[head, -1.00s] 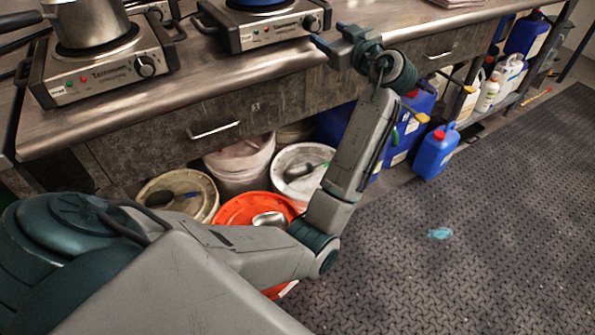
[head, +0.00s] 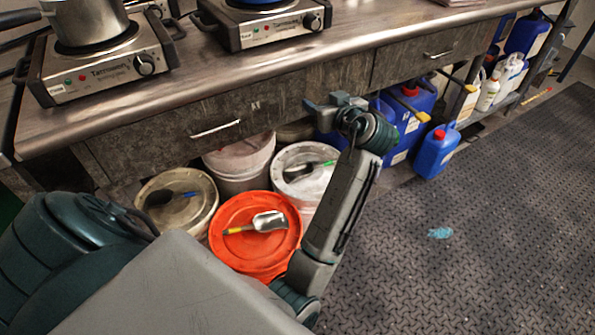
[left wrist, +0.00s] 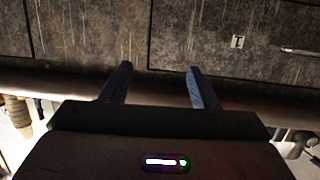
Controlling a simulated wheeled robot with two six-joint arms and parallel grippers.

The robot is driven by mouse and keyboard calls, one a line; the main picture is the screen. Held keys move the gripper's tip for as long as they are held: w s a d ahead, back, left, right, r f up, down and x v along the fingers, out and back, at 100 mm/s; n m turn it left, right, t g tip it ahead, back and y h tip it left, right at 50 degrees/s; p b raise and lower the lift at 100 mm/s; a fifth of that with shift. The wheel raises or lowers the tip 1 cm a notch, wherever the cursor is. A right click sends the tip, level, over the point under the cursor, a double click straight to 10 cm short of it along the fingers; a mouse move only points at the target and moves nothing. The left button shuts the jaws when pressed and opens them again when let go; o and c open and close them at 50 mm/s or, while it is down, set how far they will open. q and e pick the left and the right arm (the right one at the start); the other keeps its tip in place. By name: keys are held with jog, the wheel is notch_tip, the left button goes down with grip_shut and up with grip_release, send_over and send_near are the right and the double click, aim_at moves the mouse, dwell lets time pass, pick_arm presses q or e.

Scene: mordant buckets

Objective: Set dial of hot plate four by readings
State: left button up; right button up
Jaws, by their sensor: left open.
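Two hot plates show on the counter in the head view. The left hot plate (head: 100,75) has a black dial (head: 145,64) on its front right and carries a metal pot (head: 88,22). The other hot plate (head: 262,30) has a black dial (head: 311,21) and a blue vessel (head: 258,2) at the top edge. I cannot tell which one is number four. My left gripper (head: 322,110) is empty, in front of the drawers and below the counter edge. In the left wrist view its fingers (left wrist: 155,88) are apart, with a drawer front behind them. My right gripper is not in view.
Lidded buckets stand below the counter, one with an orange lid (head: 240,255) and a metal scoop (head: 268,221). Blue canisters (head: 437,151) stand to the right. The counter's front edge (head: 200,92) lies above my left gripper. The dark floor mat (head: 480,220) is mostly clear.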

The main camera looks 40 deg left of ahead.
pick_arm(q)
jog(key=s+f+m+h, duration=0.4)
jog(key=s+f, duration=0.6)
jog(key=f, duration=0.5)
jog(key=shift+f+m+h, duration=0.15)
jog(key=shift+m+h, duration=0.25)
jog(key=shift+m, duration=0.2)
